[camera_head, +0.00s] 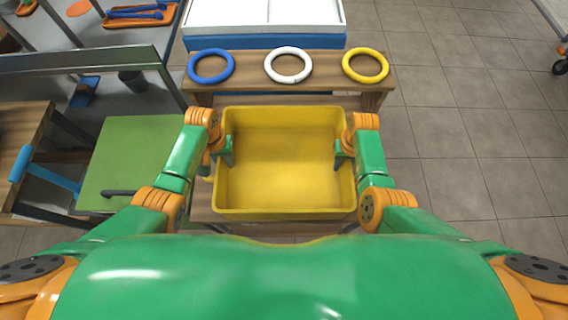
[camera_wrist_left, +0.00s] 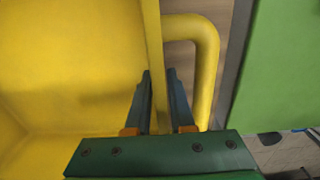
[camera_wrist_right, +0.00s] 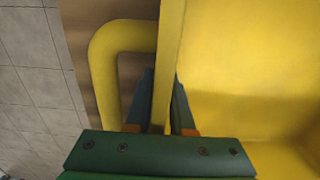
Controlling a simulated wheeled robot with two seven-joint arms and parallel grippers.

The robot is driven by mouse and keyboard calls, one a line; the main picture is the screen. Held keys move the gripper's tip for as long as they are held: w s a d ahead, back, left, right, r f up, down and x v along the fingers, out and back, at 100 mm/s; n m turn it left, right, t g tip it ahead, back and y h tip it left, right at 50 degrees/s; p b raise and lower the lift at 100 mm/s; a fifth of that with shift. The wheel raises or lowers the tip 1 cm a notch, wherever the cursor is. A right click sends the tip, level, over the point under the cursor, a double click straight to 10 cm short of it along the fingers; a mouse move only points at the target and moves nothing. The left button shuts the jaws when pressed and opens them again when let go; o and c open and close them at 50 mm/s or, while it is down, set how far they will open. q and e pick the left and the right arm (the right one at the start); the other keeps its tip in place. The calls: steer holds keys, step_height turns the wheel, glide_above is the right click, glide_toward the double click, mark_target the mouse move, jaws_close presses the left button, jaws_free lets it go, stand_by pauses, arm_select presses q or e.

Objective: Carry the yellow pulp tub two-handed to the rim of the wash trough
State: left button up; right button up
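The yellow pulp tub (camera_head: 285,210) is empty and sits centrally in the head view, between my two arms. My left gripper (camera_head: 226,152) is at its left wall; in the left wrist view its fingers (camera_wrist_left: 160,100) are closed on either side of the wall, inside the looped handle (camera_wrist_left: 208,60). My right gripper (camera_head: 344,150) is at the right wall; in the right wrist view its fingers (camera_wrist_right: 163,100) pinch the wall the same way, beside the other handle (camera_wrist_right: 103,60). The white trough with a blue front (camera_head: 265,42) is beyond the tub. The tub's underside is hidden.
A wooden bench (camera_head: 375,100) lies between tub and trough, with blue (camera_head: 193,66), white (camera_head: 269,66) and yellow (camera_head: 347,66) rings on top. A green-topped surface (camera_head: 130,155) stands close on the left.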

arm_select(q)
jaws_close()
arm_select(e)
jaws_close()
stand_by(1.2)
